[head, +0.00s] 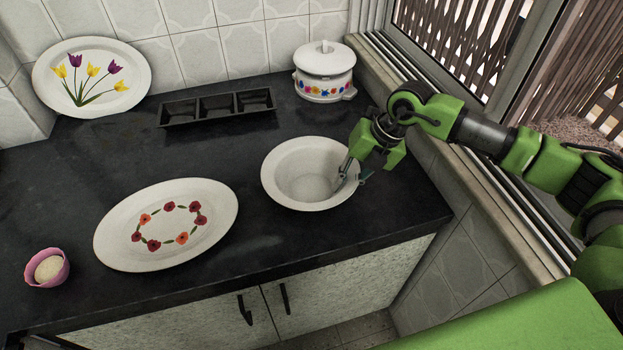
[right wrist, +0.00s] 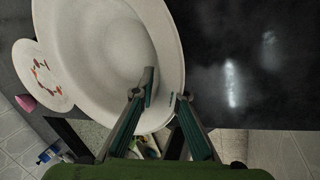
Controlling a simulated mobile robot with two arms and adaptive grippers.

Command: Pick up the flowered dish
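An oval white dish with a ring of red and orange flowers (head: 166,224) lies flat on the dark counter, left of a plain white bowl (head: 290,192). The flowered dish also shows at the left of the right wrist view (right wrist: 40,78). My right gripper (head: 354,178) is at the bowl's right rim, well away from the flowered dish. In the right wrist view its fingers (right wrist: 164,98) are apart, one over the inside of the bowl and one at the outer rim. A second oval dish with purple and yellow tulips (head: 97,72) leans against the wall. My left gripper is out of view.
A lidded white pot with a flower band (head: 324,86) stands at the back right. A black three-part tray (head: 217,107) lies near the wall. A pink cup (head: 47,268) with a pale round thing in it stands front left. A window sill borders the right. Bare counter surrounds the flowered dish.

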